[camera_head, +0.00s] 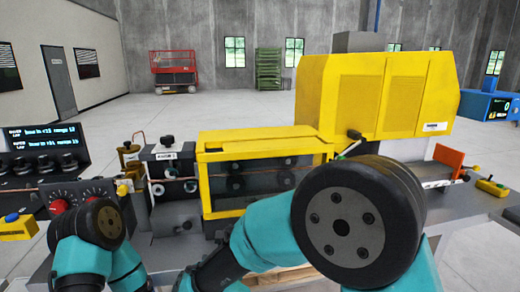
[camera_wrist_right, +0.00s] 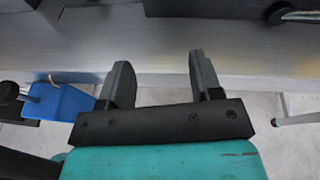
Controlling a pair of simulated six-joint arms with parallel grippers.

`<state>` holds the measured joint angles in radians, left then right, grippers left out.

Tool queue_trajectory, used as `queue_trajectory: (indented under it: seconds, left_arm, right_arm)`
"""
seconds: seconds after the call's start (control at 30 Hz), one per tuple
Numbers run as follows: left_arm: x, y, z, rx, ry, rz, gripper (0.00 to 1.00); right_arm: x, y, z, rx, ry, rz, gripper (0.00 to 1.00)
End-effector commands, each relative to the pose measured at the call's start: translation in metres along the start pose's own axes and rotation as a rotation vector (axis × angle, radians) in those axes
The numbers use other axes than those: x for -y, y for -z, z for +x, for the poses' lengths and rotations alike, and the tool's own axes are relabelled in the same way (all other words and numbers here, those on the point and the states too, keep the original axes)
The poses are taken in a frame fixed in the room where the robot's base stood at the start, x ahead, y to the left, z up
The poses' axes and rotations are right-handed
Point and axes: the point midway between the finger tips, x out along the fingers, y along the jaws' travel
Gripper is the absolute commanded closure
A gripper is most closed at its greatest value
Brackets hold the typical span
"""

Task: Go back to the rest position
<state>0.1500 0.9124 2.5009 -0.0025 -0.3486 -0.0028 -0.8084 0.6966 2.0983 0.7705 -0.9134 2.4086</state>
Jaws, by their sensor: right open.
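My right gripper (camera_wrist_right: 161,80) shows in the wrist view with its two dark fingers spread apart and nothing between them. It hangs near the edge of the grey bench (camera_wrist_right: 160,78), with pale floor beyond that edge. In the head view my right arm crosses the lower middle and right, and its gripper cannot be made out. My left arm stands at the lower left, with its gripper out of view. A thin copper-coloured line, perhaps the tube (camera_head: 158,181), shows at the small grey roller unit left of the yellow-framed machine (camera_head: 260,137).
A large yellow housing (camera_head: 375,90) stands behind my right arm. A control panel with red knobs (camera_head: 85,193) is beside my left arm. A blue object (camera_wrist_right: 58,101) is left of the right gripper.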

Motion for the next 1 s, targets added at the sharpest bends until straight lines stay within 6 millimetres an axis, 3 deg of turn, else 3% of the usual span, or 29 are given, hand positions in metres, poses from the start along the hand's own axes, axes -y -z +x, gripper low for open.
queue_trajectory:
  seconds: [0.2, 0.57, 0.77, 1.0]
  left_arm:
    - [0.0, 0.0, 0.0, 0.0, 0.0, 0.0, 0.56]
    - [0.0, 0.0, 0.0, 0.0, 0.0, 0.0, 0.56]
    - [0.0, 0.0, 0.0, 0.0, 0.0, 0.0, 0.56]
    - [0.0, 0.0, 0.0, 0.0, 0.0, 0.0, 0.56]
  right_arm:
    - [0.048, 0.046, 0.006, -0.091, -0.086, -0.451, 0.41]
    - [0.117, 0.144, 0.004, -0.233, -0.293, -1.059, 0.41]
    - [0.159, 0.218, -0.009, -0.304, -0.486, -1.37, 0.41]
    - [0.2, 0.309, -0.046, -0.301, -0.796, -1.69, 0.41]
